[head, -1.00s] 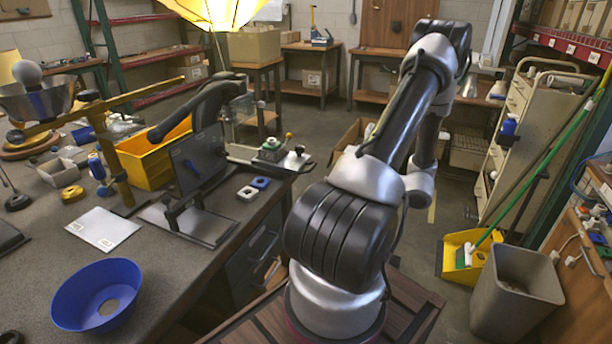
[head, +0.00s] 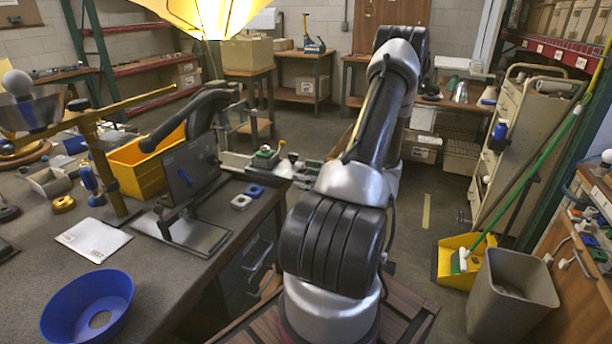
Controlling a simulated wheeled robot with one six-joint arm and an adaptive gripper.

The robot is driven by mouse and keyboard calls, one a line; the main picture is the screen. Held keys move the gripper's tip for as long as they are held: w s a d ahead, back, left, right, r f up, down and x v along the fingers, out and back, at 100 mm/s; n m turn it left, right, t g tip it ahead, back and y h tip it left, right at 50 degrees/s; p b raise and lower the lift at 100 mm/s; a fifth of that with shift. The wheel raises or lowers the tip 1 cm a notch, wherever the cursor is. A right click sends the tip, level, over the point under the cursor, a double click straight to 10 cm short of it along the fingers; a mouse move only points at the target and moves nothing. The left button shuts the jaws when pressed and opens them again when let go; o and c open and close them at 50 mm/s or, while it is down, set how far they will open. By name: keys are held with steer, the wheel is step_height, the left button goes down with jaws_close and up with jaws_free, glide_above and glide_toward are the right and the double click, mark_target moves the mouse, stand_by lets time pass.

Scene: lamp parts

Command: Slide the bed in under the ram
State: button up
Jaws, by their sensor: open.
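A dark press-like device (head: 190,168) stands on the left bench near its right edge, with a thick black curved arm (head: 185,120) above it. I cannot make out the ram itself. Behind and right of the device, a light rail-like piece (head: 236,160) reaches toward the bench edge. It looks like the bed, but I cannot be sure. A green block (head: 265,156) sits by its right end, with a pale knob (head: 284,168) beside it. How far the bed lies under the device is hidden.
A yellow bin (head: 140,165) stands behind the device. A flat framed plate (head: 205,240), a white sheet (head: 92,240) and a blue bowl (head: 70,310) lie in front. Small white and blue blocks (head: 247,196) sit near the bench edge. A waste bin (head: 512,295) stands at right.

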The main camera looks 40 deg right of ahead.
steer(key=c, duration=1.2)
steer(key=x, duration=0.4)
steer(key=shift+a, duration=0.1)
steer(key=o, duration=1.2)
steer(key=v, duration=1.2)
